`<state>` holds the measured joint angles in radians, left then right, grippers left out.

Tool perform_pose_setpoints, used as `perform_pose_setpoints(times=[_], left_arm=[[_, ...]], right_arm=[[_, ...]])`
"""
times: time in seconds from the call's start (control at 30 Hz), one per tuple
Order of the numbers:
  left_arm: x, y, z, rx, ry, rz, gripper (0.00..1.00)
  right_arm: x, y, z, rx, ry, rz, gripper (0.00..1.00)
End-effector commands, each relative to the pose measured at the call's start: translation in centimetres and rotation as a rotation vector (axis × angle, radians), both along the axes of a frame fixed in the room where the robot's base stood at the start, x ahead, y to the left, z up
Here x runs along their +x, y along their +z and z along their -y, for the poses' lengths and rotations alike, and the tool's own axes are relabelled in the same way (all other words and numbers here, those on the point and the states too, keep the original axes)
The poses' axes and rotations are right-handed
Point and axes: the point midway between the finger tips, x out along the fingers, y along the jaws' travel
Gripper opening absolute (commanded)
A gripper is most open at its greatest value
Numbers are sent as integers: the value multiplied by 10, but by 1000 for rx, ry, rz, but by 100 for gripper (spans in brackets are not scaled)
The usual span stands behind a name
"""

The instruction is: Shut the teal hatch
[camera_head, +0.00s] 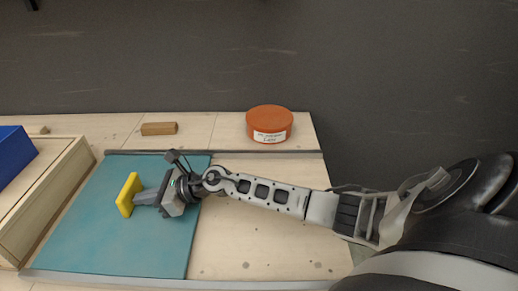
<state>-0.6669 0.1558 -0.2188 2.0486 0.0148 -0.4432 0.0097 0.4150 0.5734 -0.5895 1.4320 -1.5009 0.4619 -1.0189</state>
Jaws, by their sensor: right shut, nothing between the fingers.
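The teal hatch (95,240) is a flat panel lying between a dark rear rail (270,154) and a pale front rail (240,285). It covers the left part of the space between the rails, with bare wood to its right. A yellow upright handle (127,194) stands on the panel. My right gripper (139,198) reaches in from the right, low over the panel. It is shut and empty, its fingertips just right of the handle; I cannot tell whether they touch it. My left gripper is out of view.
A wooden tray or frame (62,190) stands at the left, with a blue box (12,150) on it. A wooden block (159,129) and a round orange tin (269,120) stand behind the rear rail. The wood (270,235) between the rails at right is clear.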

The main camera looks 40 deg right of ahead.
Motion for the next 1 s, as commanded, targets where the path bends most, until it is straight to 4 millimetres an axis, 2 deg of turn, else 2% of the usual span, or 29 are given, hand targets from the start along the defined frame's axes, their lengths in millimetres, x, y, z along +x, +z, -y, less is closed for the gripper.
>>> perform_pose_setpoints(times=[0.67,0.87,1.0], left_arm=[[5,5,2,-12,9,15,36],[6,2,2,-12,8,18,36],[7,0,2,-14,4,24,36]], right_arm=[[5,3,-3,5,-7,11,0],[-7,1,10,2,2,8,0],[-24,3,29,-3,12,5,0]])
